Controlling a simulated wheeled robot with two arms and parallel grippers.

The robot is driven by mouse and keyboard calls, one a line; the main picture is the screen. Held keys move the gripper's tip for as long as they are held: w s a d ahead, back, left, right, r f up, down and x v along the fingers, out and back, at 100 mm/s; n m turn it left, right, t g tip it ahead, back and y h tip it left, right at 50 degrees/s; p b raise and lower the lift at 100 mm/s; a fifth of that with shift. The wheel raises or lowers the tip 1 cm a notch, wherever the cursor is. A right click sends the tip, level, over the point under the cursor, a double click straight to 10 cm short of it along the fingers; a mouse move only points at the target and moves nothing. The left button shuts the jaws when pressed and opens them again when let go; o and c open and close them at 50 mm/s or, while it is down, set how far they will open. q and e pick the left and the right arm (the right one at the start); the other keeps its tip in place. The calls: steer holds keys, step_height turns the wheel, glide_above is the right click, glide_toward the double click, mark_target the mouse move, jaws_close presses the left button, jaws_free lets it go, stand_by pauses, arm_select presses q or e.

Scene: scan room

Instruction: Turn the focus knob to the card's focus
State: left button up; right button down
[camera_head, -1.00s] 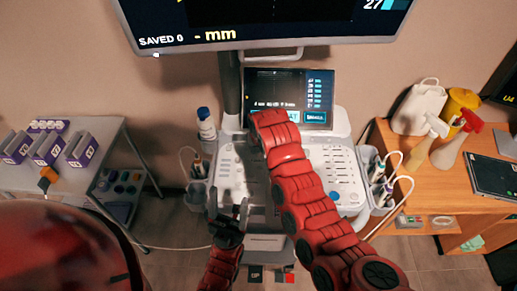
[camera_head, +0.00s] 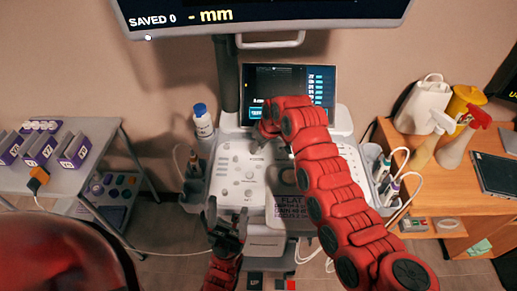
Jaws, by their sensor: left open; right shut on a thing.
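The ultrasound console's control panel (camera_head: 228,183) stands in the middle, with several small knobs and buttons on its left half. My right gripper (camera_head: 260,138) reaches over the panel's upper part and is shut on what looks like the focus knob (camera_head: 254,147), mostly hidden by the fingers. A pale card (camera_head: 291,205) with dark print lies on the front of the panel; its top line reads FLAT and the smaller lines are too blurred to read. My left gripper (camera_head: 226,222) is open and empty at the panel's front left edge.
A small console screen (camera_head: 290,80) is partly covered by my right arm. A large monitor (camera_head: 300,14) hangs above. A white bottle (camera_head: 202,121) stands left of the panel. A grey table (camera_head: 70,180) with purple boxes is left; a wooden desk (camera_head: 450,190) with spray bottles is right.

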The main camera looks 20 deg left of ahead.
steer(key=shift+r, duration=0.1)
steer(key=c, duration=0.6)
jaws_free()
steer(key=b+v, duration=0.1)
steer(key=v, duration=1.6)
steer(key=shift+r+b, duration=0.2)
steer(key=shift+b, duration=0.2)
steer(key=shift+a, duration=0.1)
